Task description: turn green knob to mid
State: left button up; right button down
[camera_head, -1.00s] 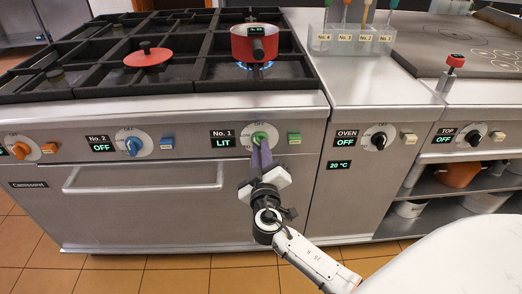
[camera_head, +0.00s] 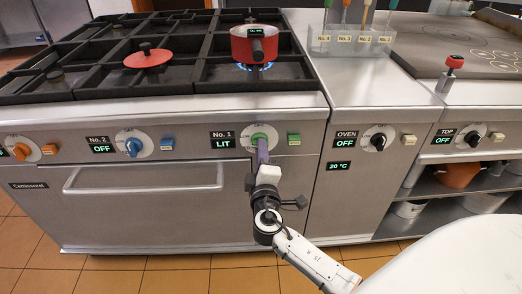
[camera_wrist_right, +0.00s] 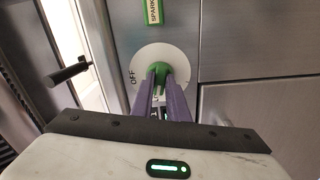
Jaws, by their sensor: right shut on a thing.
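A blue flame (camera_head: 256,67) burns under the red pot (camera_head: 255,43). My left gripper is not in view.
A green spark button (camera_head: 294,139) is just right of the dial. The oven handle (camera_head: 143,179) sticks out below left. Blue (camera_head: 133,146) and orange (camera_head: 21,151) knobs are further left, and the black oven knob (camera_head: 379,141) is to the right.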

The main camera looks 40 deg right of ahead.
jog(key=shift+n+p, duration=1.35)
jog(key=shift+n, duration=2.85)
jog(key=c, duration=1.7)
grip_release()
jog(key=shift+a, duration=0.1)
jog(key=v, duration=1)
jog(key=shift+s+a+b, duration=0.1)
jog(key=shift+b, duration=0.2)
